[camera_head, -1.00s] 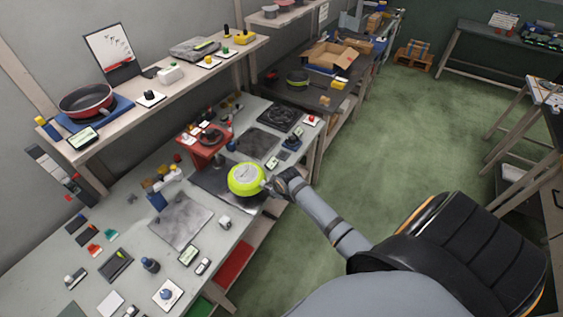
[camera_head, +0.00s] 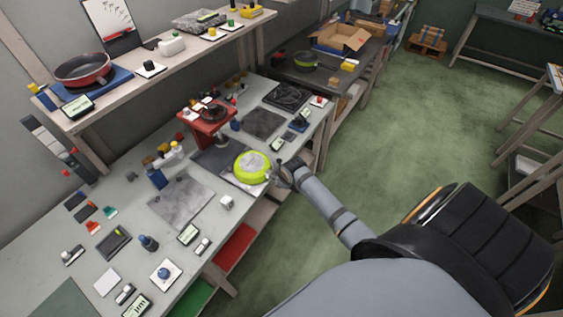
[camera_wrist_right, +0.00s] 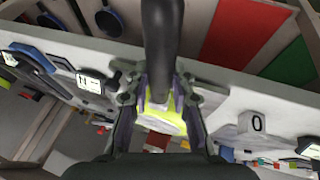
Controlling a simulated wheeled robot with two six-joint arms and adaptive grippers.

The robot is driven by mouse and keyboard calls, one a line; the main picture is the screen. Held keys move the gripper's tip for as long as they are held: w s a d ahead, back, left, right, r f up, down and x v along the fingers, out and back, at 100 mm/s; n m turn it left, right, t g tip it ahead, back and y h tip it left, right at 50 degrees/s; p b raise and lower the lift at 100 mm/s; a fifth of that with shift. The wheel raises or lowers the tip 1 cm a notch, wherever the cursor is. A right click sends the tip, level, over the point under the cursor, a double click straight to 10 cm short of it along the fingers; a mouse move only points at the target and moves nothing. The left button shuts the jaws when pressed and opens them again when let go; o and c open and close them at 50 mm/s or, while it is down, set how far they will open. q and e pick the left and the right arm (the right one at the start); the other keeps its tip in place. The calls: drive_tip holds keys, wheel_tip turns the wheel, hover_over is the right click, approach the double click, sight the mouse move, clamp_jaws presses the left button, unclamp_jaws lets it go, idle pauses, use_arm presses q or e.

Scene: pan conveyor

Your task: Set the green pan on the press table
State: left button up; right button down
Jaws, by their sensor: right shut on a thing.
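The green pan (camera_head: 252,167) is by the front edge of the grey workbench, at the front right of a dark plate (camera_head: 212,157). I cannot tell whether it rests or hovers just above. My right gripper (camera_head: 281,175) is shut on the pan's handle, on the pan's right side. In the right wrist view the fingers (camera_wrist_right: 158,100) close around the dark handle, and part of the green pan (camera_wrist_right: 165,122) shows beyond them. A red press (camera_head: 208,122) stands behind the dark plate. My left gripper is not in view.
A grey mat (camera_head: 180,202) lies left of the pan, and a small white block (camera_head: 227,202) stands near the front edge. A red pan (camera_head: 84,70) sits on the upper shelf. Another dark mat (camera_head: 262,123) and a black burner (camera_head: 288,95) lie farther back.

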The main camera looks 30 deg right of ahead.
drive_tip(key=shift+f, duration=0.2)
drive_tip(key=c, duration=1.1)
unclamp_jaws()
drive_tip(key=shift+c, duration=0.2)
drive_tip(key=shift+o, duration=0.4)
drive_tip(key=shift+s, duration=0.1)
drive_tip(key=v, duration=1.2)
